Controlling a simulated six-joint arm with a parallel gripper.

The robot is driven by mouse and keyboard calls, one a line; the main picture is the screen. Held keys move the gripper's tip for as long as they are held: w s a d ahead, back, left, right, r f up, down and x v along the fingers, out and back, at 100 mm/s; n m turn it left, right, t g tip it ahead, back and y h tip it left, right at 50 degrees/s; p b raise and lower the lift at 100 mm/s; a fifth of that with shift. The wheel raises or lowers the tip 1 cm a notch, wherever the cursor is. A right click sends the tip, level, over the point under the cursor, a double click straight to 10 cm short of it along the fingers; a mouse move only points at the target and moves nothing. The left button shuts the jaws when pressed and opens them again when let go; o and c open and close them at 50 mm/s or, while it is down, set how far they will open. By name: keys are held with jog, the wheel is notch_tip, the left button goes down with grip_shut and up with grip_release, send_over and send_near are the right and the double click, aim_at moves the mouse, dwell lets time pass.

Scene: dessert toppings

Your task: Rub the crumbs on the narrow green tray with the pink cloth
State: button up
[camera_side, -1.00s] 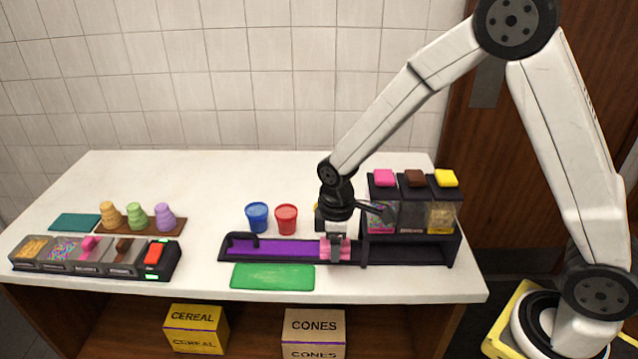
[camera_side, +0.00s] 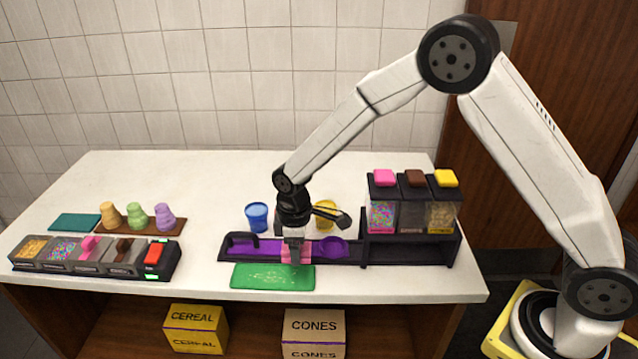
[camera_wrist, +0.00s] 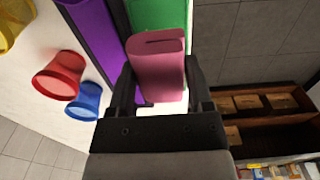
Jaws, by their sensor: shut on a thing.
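My gripper (camera_side: 294,262) is shut on the pink cloth (camera_side: 302,253). In the wrist view the cloth (camera_wrist: 158,68) is a folded pink block between the two dark fingers. The narrow green tray (camera_side: 250,277) lies near the table's front edge, and the cloth is at its back edge, right of its middle. Small light specks, the crumbs (camera_side: 268,277), show faintly on the tray. In the wrist view the green tray (camera_wrist: 160,14) extends beyond the cloth. I cannot tell whether the cloth touches the tray.
A black rack with a purple strip (camera_side: 262,246) runs just behind the green tray. A blue cup (camera_side: 257,217) and a yellow cup (camera_side: 326,214) stand behind it. The topping dispenser (camera_side: 412,205) is at right. A topping box (camera_side: 90,256) is at left.

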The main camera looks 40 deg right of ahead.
aim_at(299, 277)
jog(key=shift+f, duration=2.7)
jog(key=shift+w+a+f, duration=0.2)
jog(key=shift+f, duration=0.55)
jog(key=shift+c, duration=0.5)
jog(key=shift+w+a+f, duration=0.1)
jog(key=shift+w+a, duration=3.7)
jog(key=shift+s+d, duration=4.1)
jog(key=shift+a+r, duration=0.1)
jog(key=shift+r, duration=4.05)
